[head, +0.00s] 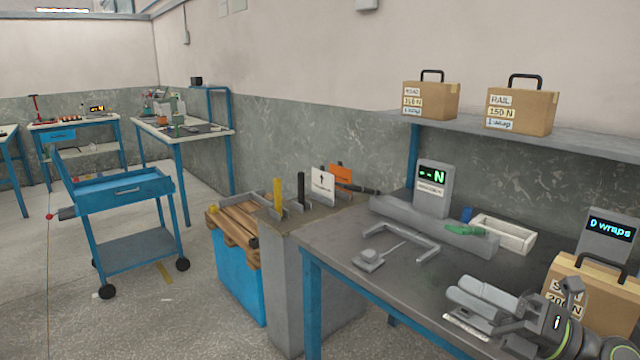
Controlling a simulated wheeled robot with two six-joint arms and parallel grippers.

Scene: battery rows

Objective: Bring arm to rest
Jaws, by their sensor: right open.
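My right gripper (462,294) is over the front right part of the grey workbench (345,240), its fingers pointing left. It is open, with nothing seen between the fingers. A cardboard case (600,306) with a dark handle and a "200 N" label stands just right of and behind it, partly hidden by my right arm. My left arm and gripper are not in view.
A grey display reading "0 wraps" (608,232) and another display (433,188) stand on the bench. A white tray (515,238) and a small grey device (370,260) are nearby. Two cases (430,100) sit on the shelf (580,140). A blue cart (120,190) stands left.

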